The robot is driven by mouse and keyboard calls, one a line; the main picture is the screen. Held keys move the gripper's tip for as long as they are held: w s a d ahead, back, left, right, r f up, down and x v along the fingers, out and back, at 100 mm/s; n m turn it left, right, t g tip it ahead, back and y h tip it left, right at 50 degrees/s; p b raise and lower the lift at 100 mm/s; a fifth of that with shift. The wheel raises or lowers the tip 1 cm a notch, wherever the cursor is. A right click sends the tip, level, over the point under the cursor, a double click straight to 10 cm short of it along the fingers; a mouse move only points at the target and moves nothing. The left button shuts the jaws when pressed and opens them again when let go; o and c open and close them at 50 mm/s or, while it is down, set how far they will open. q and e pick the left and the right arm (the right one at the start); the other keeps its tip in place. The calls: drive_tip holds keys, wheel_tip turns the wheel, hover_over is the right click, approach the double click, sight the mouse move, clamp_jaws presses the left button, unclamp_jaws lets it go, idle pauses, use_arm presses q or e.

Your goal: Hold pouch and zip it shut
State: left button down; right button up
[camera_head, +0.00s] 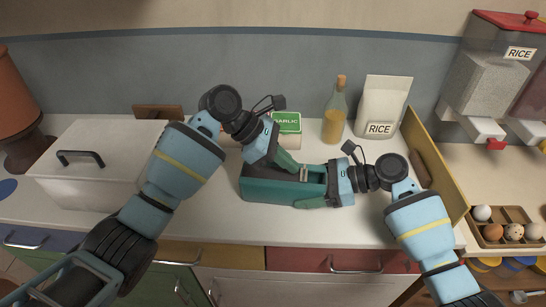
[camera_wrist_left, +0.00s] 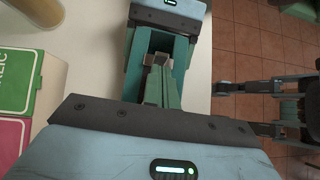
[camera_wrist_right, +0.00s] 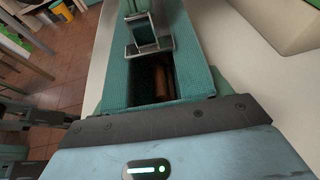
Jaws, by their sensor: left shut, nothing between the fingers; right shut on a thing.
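The teal pouch (camera_head: 262,190) lies on the counter, with its top partly open. Through the opening, the right wrist view shows brown contents (camera_wrist_right: 160,80) inside. A metal zip slider (camera_wrist_right: 145,35) sits on top of the pouch and also shows in the left wrist view (camera_wrist_left: 156,60). My left gripper (camera_head: 298,172) is shut and empty, pointing down with its fingertips at the slider. Whether they touch it I cannot tell. My right gripper (camera_head: 312,188) is shut on the pouch's right end, fingers along its sides.
A green garlic box (camera_head: 286,122), an oil bottle (camera_head: 334,118) and a white rice bag (camera_head: 382,108) stand behind the pouch. A white lidded bin (camera_head: 95,165) is at left. A yellow board (camera_head: 438,165) and egg tray (camera_head: 508,228) are at right.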

sight(305, 175)
use_arm(q)
drive_tip(key=shift+d, duration=0.25)
drive_tip(key=d, duration=0.4)
drive_tip(key=shift+s+d, duration=0.25)
drive_tip(key=shift+d, duration=0.15)
use_arm(e)
drive_tip(key=shift+a, duration=0.1)
use_arm(q)
drive_tip(key=shift+a, duration=0.55)
drive_tip(key=a, duration=0.3)
drive_tip(key=shift+w, duration=0.2)
drive_tip(key=v, duration=1)
